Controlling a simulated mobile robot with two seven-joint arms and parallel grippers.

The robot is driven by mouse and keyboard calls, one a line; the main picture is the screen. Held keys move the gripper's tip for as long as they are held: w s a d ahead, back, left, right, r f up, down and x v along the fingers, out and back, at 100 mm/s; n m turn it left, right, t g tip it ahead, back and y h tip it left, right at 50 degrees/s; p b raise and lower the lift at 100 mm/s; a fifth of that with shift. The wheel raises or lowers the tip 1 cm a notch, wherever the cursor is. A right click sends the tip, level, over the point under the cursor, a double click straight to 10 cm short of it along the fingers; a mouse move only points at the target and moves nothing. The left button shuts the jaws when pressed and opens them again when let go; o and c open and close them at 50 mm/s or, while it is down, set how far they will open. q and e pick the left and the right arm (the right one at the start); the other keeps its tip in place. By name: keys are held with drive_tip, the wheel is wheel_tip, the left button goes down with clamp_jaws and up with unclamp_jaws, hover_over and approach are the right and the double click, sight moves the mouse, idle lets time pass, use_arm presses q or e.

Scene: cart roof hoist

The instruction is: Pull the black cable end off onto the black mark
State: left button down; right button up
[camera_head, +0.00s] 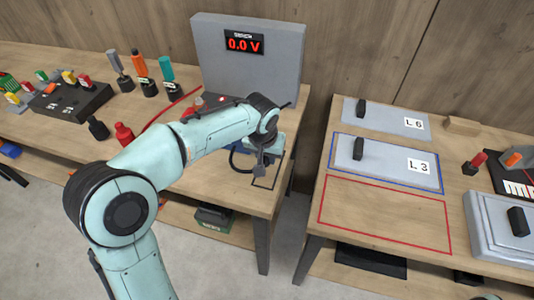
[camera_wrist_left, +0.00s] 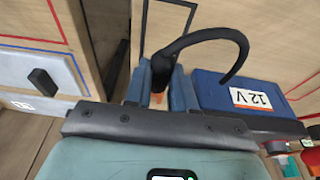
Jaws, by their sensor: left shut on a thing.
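My left gripper (camera_head: 262,168) is low over the bench's front right corner, by the black outlined mark (camera_head: 268,183). In the left wrist view the gripper (camera_wrist_left: 160,78) is shut on the black cable end (camera_wrist_left: 162,64), mostly hidden between the fingers. The black cable (camera_wrist_left: 243,48) arcs from there to the right, over the blue 12 V battery (camera_wrist_left: 235,92). The held end is beside the battery, apart from its visible face. The black mark (camera_wrist_left: 146,28) lies just beyond the fingers; whether the end touches the bench I cannot tell. My right gripper is not in view.
The grey bench meter (camera_head: 250,60) reads 0.0 V. A red cable (camera_head: 172,108) runs across the bench. Beyond a gap, the right table holds plates L6 (camera_head: 385,116) and L3 (camera_head: 385,165) and an empty red outline (camera_head: 385,215). Bottles and tools stand at left.

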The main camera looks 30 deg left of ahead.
sight(267, 174)
use_arm(q)
drive_tip(key=shift+s+a, duration=0.1)
drive_tip(key=shift+a, duration=0.05)
drive_tip(key=shift+f, duration=0.15)
drive_tip(key=shift+f+b, duration=0.65)
drive_tip(key=shift+f, duration=0.2)
wheel_tip(267, 174, down, 4)
drive_tip(key=b, duration=0.2)
drive_tip(key=shift+r+b, duration=0.15)
drive_tip(key=shift+b, duration=0.2)
drive_tip(key=shift+f+b, duration=0.35)
drive_tip(key=shift+f, duration=0.2)
drive_tip(key=c, duration=0.9)
unclamp_jaws()
drive_tip(key=shift+o, duration=0.2)
